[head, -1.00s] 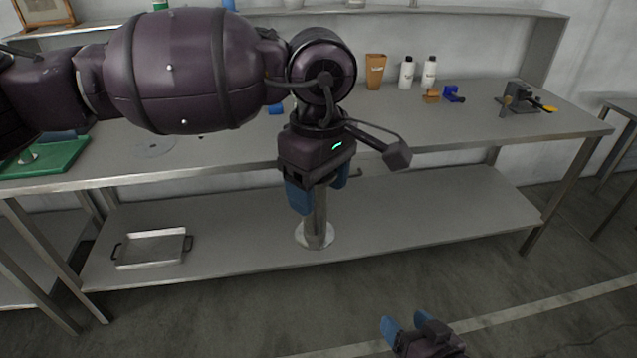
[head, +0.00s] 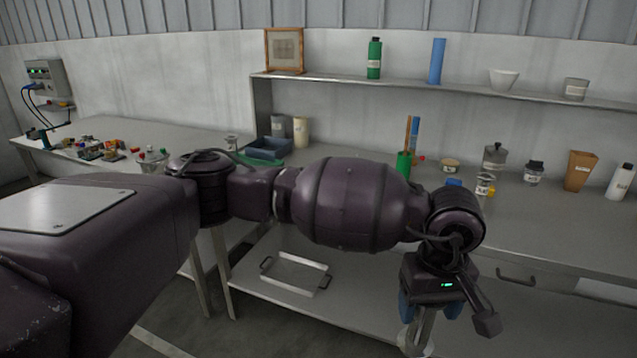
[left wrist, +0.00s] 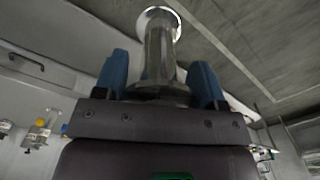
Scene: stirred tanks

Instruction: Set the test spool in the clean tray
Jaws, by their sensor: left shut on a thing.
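The test spool (head: 416,342) is a grey metal tube with a round flange at its lower end. My left gripper (head: 428,308), with blue fingers, points down and is shut on the spool, which hangs roughly upright. In the left wrist view the spool (left wrist: 160,50) sits between the two fingers (left wrist: 160,80), its flange at the far end. A shallow metal tray (head: 298,273) with two dark handles, likely the clean tray, lies empty on the lower shelf. It is left of the gripper and apart from the spool. My right gripper is out of view.
The lower shelf (head: 365,308) has free room around the tray. The bench top (head: 540,215) above it carries bottles, a brown container (head: 579,171) and a blue bin (head: 265,147). A drawer handle (head: 515,278) shows at right. Table legs stand left of the tray.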

